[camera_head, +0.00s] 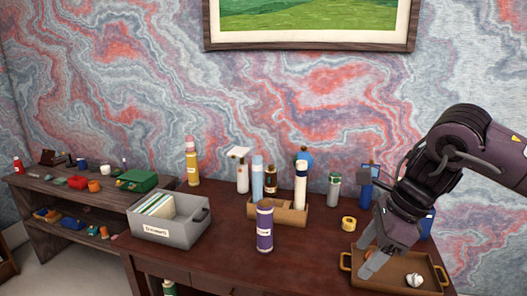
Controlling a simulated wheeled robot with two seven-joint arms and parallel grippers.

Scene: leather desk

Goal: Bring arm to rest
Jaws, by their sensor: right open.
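My right arm comes in from the right, bent over the right end of the dark red-brown desk (227,249). Its gripper (366,258) points down and left over the left part of a brown tray with handles (400,284). The gripper is open, and I see nothing between its fingers. Whether the fingertips touch the tray I cannot tell. A small white object (414,280) lies in the tray, right of the gripper. My left gripper is not in view.
A grey box with papers (180,233) stands at the desk's left. A purple bottle (264,226) stands near the middle, before a wooden caddy (291,217) of bottles. A yellow tape roll (348,223) and blue bottle (365,195) are near my arm. A cluttered shelf (100,197) stands left.

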